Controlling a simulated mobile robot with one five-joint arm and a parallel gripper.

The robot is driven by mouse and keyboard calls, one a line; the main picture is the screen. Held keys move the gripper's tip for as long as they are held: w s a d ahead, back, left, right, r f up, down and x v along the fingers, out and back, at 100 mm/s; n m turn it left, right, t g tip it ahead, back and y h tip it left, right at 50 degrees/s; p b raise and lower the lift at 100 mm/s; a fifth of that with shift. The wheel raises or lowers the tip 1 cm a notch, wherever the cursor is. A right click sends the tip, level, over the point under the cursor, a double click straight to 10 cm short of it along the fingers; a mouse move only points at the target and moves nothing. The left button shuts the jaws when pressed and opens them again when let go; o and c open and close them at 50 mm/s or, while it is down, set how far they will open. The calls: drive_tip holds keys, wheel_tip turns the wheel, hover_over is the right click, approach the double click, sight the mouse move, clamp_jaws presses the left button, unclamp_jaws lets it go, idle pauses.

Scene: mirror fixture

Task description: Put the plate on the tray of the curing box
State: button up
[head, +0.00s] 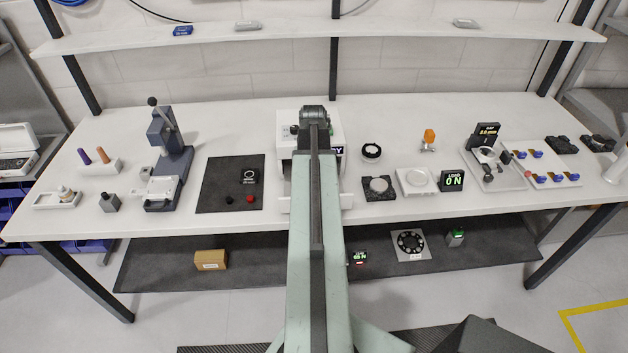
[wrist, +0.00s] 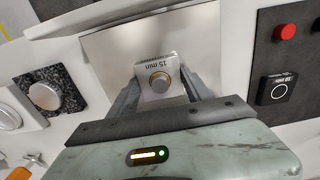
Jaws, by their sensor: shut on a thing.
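In the wrist view, my gripper (wrist: 163,92) has one finger on each side of a small pale plate. The plate (wrist: 147,91) carries a "15 min" label, upside down here, and a round metal knob. Beyond it lies a flat light-grey surface, seemingly the tray (wrist: 112,45) of the curing box; I cannot tell whether the plate touches it. In the head view, the white curing box (head: 336,130) stands mid-bench, largely hidden behind my arm, with its tray (head: 346,200) near the front edge. The plate and my fingertips are hidden there.
Left of the box, a dark mat (head: 220,185) holds a timer block and red button; a lever press (head: 166,160) stands farther left. Right are a granite block (head: 379,188), a white scale (head: 416,180) and a display (head: 452,181). A shelf (head: 400,37) runs above the back.

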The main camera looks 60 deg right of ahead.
drive_tip(key=o, duration=1.5)
wheel_tip(320, 180, up, 12)
drive_tip(key=p, duration=1.2)
drive_tip(key=shift+r, duration=0.1)
drive_tip(key=w+a+n, duration=0.4)
drive_tip(key=w+a, duration=1.2)
drive_tip(key=a, duration=0.3)
drive_tip(key=w+a+n, duration=0.1)
drive_tip(key=a+n, duration=0.1)
drive_tip(key=a, duration=0.8)
drive_tip(key=w+a+n, duration=0.2)
drive_tip(key=a, duration=0.9)
drive_tip(key=w+a+n, duration=0.2)
drive_tip(key=a, duration=0.8)
drive_tip(key=shift+a+n, duration=0.25)
drive_tip(key=shift+n, duration=0.15)
